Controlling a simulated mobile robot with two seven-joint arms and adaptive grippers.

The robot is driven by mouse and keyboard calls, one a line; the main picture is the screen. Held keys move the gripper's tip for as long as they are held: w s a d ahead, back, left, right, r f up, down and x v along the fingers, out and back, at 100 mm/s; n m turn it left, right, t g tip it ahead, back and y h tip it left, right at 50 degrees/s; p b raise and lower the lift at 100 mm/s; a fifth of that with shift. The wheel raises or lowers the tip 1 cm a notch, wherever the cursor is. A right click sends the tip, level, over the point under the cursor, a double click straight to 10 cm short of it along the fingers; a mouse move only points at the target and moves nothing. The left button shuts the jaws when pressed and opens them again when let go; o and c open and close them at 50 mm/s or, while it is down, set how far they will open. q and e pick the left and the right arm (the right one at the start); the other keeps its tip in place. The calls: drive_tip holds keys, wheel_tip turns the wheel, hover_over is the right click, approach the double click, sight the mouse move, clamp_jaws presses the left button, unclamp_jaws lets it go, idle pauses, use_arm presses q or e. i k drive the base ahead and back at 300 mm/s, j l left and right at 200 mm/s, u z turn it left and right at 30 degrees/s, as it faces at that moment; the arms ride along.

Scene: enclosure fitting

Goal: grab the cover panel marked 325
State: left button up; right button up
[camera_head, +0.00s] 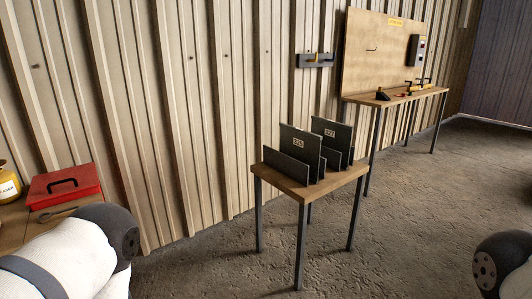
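The cover panel marked 325 (300,139) is a dark grey upright plate with a small pale label, whose small digits appear to read 325. It stands in a slotted dark rack (286,168) on a small wooden-topped table (302,191). A similar dark panel (331,132), whose label looks like 327, stands behind it to the right. The lower parts of both panels are hidden by the rack plates. Parts of my arms show at the lower left and lower right, well apart from the panels. Neither of my grippers is in view.
A red toolbox (64,186) sits on a bench at the left, beside a yellow container (8,181). A workbench (395,97) with a wooden backboard (375,48) and tools stands behind at right. Concrete floor (420,215) is clear right of the small table.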

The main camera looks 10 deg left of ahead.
sight(304, 146)
drive_tip(key=i+l+z, duration=0.2)
drive_tip(key=i+l, duration=0.2)
drive_tip(key=i+l+z, duration=0.25)
drive_tip(key=i, duration=0.4)
drive_tip(key=i+l+z, duration=0.2)
drive_tip(key=i, duration=0.4)
drive_tip(key=i+l+z, duration=0.2)
drive_tip(key=i, duration=0.4)
drive_tip(key=i+l+u, duration=0.1)
drive_tip(key=i+u, duration=0.2)
drive_tip(key=u, duration=0.15)
drive_tip(key=i+l+u, duration=0.15)
drive_tip(key=u, duration=0.35)
drive_tip(key=i+l+u, duration=0.3)
drive_tip(key=u, duration=0.15)
drive_tip(key=i+l+u, duration=0.15)
drive_tip(key=l+u, duration=0.3)
drive_tip(key=j, duration=0.05)
